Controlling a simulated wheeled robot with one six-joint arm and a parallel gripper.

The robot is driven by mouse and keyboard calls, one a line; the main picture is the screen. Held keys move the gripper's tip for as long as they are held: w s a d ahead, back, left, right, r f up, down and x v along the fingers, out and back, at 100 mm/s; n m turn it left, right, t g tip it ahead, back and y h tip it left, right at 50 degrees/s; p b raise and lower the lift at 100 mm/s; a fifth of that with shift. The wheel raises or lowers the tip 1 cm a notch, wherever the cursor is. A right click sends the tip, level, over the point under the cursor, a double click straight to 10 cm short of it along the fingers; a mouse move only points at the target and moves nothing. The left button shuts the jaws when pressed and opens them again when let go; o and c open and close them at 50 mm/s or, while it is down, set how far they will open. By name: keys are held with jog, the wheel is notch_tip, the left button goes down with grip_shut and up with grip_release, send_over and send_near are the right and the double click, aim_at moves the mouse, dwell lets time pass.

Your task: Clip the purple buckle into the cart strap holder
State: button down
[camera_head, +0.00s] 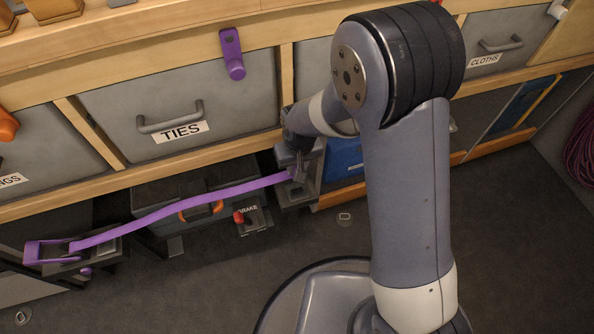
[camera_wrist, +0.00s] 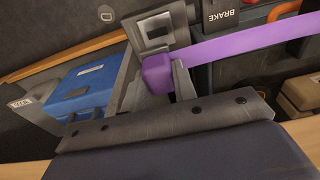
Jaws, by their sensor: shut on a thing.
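The purple buckle (camera_wrist: 158,72) is a small block between the fingers of my gripper (camera_wrist: 160,82) in the wrist view. My gripper is shut on it; in the head view my gripper (camera_head: 303,168) hides most of it. A purple strap (camera_head: 165,210) runs from the buckle leftward to a purple end piece (camera_head: 45,252) on a dark bracket. A grey holder with a square window (camera_wrist: 155,37) is just beyond the buckle in the wrist view. In the head view this grey holder (camera_head: 297,196) is below my gripper. I cannot tell whether the buckle touches it or sits inside.
A blue box (camera_head: 345,158) is right of the holder. The TIES drawer (camera_head: 180,100) and wooden shelf edge are above. Floor in front is clear.

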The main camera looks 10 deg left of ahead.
notch_tip(320, 180, up, 8)
jog(key=shift+r+p, duration=0.1)
jog(key=shift+p, duration=1.1)
jog(key=w+d+r+m, duration=0.1)
jog(key=w+d+m, duration=0.1)
jog(key=d, duration=0.6)
jog(key=w+d+r+m, duration=0.2)
jog(key=w+d, duration=0.1)
jog(key=d, duration=0.6)
jog(key=w+d+r+m, duration=0.2)
jog(key=w+d, duration=0.1)
jog(key=d, duration=0.6)
jog(key=shift+h, duration=0.4)
jog(key=shift+f, duration=0.1)
